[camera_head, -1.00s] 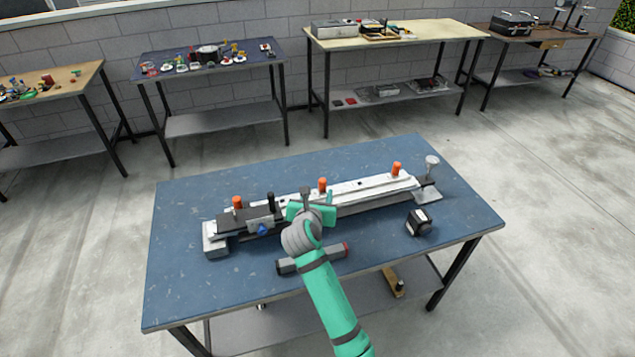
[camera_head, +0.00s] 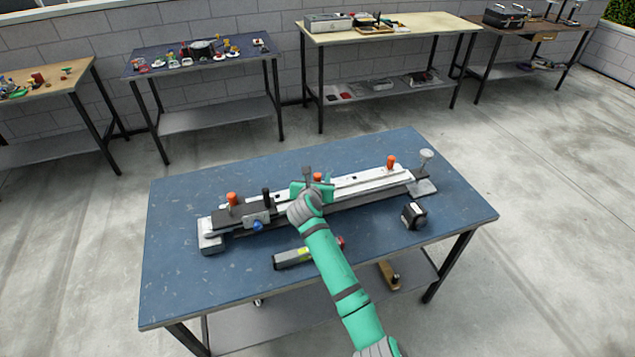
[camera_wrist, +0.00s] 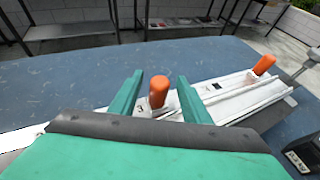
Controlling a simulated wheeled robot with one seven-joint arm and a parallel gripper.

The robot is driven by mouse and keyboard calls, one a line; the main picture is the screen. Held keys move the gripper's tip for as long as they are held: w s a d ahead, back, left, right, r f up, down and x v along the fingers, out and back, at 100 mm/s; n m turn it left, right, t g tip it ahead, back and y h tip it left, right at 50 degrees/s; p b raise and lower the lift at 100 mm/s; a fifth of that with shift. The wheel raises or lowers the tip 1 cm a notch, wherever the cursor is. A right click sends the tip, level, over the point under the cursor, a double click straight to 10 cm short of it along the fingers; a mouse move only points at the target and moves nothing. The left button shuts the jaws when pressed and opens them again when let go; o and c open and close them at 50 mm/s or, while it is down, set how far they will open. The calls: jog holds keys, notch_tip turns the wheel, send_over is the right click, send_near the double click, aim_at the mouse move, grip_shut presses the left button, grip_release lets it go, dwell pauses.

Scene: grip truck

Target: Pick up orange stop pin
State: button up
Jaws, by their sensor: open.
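Three orange stop pins stand upright on the long white rail (camera_head: 352,186) on the blue table. One pin (camera_head: 232,199) is at the left, one (camera_head: 391,162) is near the right end. The middle pin (camera_head: 318,177) is partly hidden by my gripper in the head view. My gripper (camera_head: 312,186) is open over the rail. In the wrist view the middle pin (camera_wrist: 159,91) shows between the two green fingers, with gaps on both sides. The right pin (camera_wrist: 264,65) stands farther off.
A black pin (camera_head: 266,196) and a blue knob (camera_head: 257,225) are on the rail's left part. A dark box (camera_head: 414,215) stands at the right and a grey bar (camera_head: 293,257) lies in front. The table's front left is clear.

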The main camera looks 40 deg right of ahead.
jog(key=shift+a, duration=0.1)
grip_shut()
jog(key=shift+r, duration=0.1)
jog(key=shift+r, duration=0.55)
jog(key=s+a+r, duration=0.3)
jog(key=s+r, duration=0.3)
jog(key=r, duration=0.3)
jog(key=s+a+r, duration=0.4)
jog(key=s+r, duration=0.2)
jog(key=r, duration=0.4)
dwell(0.5)
jog(key=shift+a+r, duration=0.1)
